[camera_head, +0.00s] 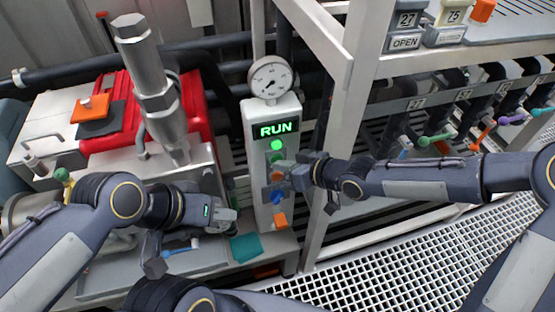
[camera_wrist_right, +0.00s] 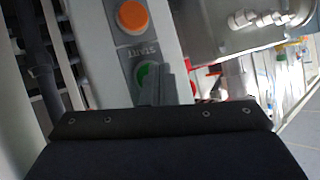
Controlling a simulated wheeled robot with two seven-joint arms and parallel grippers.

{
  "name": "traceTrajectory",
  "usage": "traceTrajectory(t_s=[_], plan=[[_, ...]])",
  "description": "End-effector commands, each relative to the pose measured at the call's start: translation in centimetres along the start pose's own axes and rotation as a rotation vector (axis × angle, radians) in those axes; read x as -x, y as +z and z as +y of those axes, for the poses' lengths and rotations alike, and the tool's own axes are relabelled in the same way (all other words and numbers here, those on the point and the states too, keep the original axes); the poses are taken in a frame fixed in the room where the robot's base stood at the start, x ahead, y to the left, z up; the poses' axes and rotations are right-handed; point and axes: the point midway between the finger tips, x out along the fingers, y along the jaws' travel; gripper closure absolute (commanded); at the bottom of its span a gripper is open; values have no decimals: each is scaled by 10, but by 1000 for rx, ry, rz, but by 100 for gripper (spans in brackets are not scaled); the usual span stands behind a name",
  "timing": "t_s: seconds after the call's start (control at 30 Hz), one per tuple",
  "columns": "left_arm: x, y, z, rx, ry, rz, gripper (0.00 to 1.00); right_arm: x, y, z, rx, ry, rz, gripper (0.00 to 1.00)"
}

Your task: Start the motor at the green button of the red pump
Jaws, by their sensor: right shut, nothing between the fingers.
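The red pump (camera_head: 196,108) has a red housing at the left in the head view, behind a steel cylinder. The grey control post (camera_head: 262,190) beside it has a display (camera_head: 276,130) lit green with "RUN" and a bright green lamp (camera_head: 277,145) below. My right gripper (camera_head: 283,178) is shut and empty at the front of the post. In the right wrist view its fingers (camera_wrist_right: 167,84) partly cover the green button (camera_wrist_right: 143,74) beside the START label; whether they touch it I cannot tell. My left gripper (camera_head: 188,243) is open, its fingers apart near a blue handle (camera_head: 181,250).
A round gauge (camera_head: 270,77) tops the post. Blue (camera_head: 278,197) and orange (camera_head: 280,220) parts sit lower on it; an orange button (camera_wrist_right: 133,17) shows in the wrist view. A pale frame post (camera_head: 320,200) and valves with coloured handles stand right, above floor grating (camera_head: 400,240).

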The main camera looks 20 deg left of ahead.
Motion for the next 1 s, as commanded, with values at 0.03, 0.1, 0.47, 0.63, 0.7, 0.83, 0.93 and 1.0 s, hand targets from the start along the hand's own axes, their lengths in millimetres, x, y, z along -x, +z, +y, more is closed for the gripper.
traceTrajectory(t_s=[0.03, 0.1, 0.47, 0.63, 0.7, 0.83, 0.93, 1.0], plan=[[0, 0, 0, 0, 0, 0, 64, 0, -1, 1, 0, 1, 2, 100], [0, 0, 0, 0, 0, 0, 64, 0, -1, 1, 1, 1, 3, 100], [-1, 1, -1, 0, 0, 0, 64, 2, 1, -1, 1, 2, 4, 100], [-4, 2, -2, 0, 0, 0, 64, 9, 6, -5, 2, 2, 4, 100], [-5, 2, -2, 0, 0, 0, 64, 11, 7, -6, 1, 2, 4, 100], [-4, 2, -2, 0, 0, 0, 64, 12, 7, -7, 0, 1, 3, 100], [-4, 2, -2, 0, 0, 0, 64, 12, 7, -7, 0, 1, 3, 100], [-4, 2, -2, 0, 0, 0, 64, 12, 7, -7, 0, 1, 3, 100]])
